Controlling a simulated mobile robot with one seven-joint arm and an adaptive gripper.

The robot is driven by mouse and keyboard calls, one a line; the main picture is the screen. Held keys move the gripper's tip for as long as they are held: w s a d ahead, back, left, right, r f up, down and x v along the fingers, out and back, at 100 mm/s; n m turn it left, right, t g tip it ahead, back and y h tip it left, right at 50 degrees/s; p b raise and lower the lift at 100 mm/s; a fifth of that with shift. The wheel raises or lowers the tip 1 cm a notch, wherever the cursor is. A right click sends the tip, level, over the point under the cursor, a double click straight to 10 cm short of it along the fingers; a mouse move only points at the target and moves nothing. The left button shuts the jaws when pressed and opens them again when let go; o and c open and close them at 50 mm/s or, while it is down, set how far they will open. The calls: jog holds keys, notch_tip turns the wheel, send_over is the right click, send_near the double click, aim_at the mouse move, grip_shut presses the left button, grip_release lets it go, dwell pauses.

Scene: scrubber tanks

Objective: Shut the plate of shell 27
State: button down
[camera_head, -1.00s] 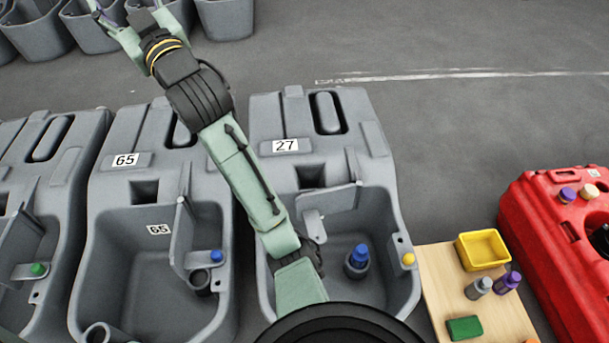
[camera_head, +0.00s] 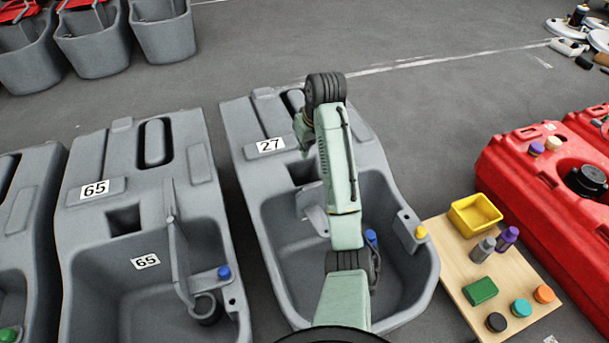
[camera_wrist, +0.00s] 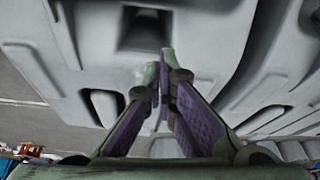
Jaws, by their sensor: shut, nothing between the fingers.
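Shell 27 (camera_head: 245,125) is a grey moulded tank with an open basin; its number label (camera_head: 271,145) faces up. Its grey plate (camera_head: 312,205) stands across the basin, partly hidden behind my arm, so its full angle cannot be told. A blue-capped part (camera_head: 371,237) shows beside the arm inside the basin, and a yellow knob (camera_head: 421,232) sits on the right rim. My gripper is mostly hidden behind my arm in the head view. In the wrist view my gripper (camera_wrist: 163,65) is shut and empty, its fingertips together in front of grey moulded surfaces.
At right, a wooden board (camera_head: 455,255) carries a yellow tray (camera_head: 475,213) and several small caps, beside a red case (camera_head: 515,190).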

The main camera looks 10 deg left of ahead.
notch_tip(320, 180, down, 10)
jog(key=shift+s+d, duration=0.2)
jog(key=shift+s, duration=0.05)
dwell(0.4)
jog(key=shift+d+f, duration=0.1)
jog(key=shift+d, duration=0.1)
